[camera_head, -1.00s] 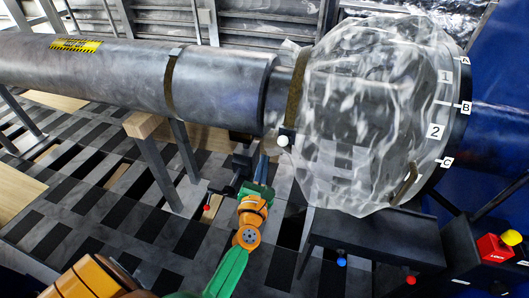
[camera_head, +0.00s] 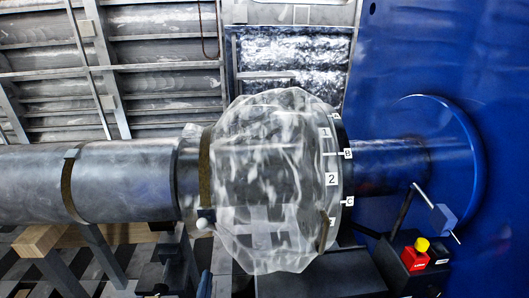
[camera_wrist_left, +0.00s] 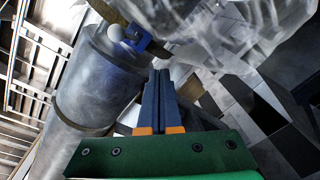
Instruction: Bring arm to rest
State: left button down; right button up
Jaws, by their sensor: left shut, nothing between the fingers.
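My left gripper (camera_head: 204,284) shows only as fingertips at the bottom edge of the head view, below the wrapped part of the shaft. In the left wrist view its two dark fingers (camera_wrist_left: 160,76) lie together, shut and empty. Beyond them is a brown strap with a white ball knob (camera_wrist_left: 115,33) and a blue clamp piece (camera_wrist_left: 138,42). The fingers appear apart from these. The rest of the left arm is out of the head view. My right gripper is in neither view.
A thick grey shaft (camera_head: 120,180) crosses the head view, with a clear crumpled plastic cover (camera_head: 265,180) around its right part. A blue wall (camera_head: 430,60) stands at right. A red button box (camera_head: 414,260) is at lower right. Stands and a checkered floor lie below.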

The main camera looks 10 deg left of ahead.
pick_arm(q)
jog(key=s+d+f+m+g+h, duration=0.2)
jog(key=s+d+f+m+g, duration=0.15)
jog(key=s+f+m, duration=0.55)
jog(key=s+d+f+m+g+h, duration=0.3)
jog(key=s+f+m+g, duration=0.2)
jog(key=f+m, duration=0.7)
jog(key=s+a+f+m+g, duration=0.1)
jog(key=s+f+m+g, duration=0.1)
jog(key=s, duration=0.4)
jog(key=s+a+f+m+g+y, duration=0.1)
jog(key=s+a+f+m+g, duration=0.1)
jog(key=s+f+m, duration=0.3)
jog(key=s+a+f+m+g, duration=0.2)
jog(key=s+f+m+g, duration=0.1)
jog(key=s, duration=0.6)
jog(key=shift+s+a+f+m+y, duration=0.2)
jog(key=shift+f+m+y, duration=0.1)
jog(key=shift+m, duration=0.1)
jog(key=shift+w, duration=0.1)
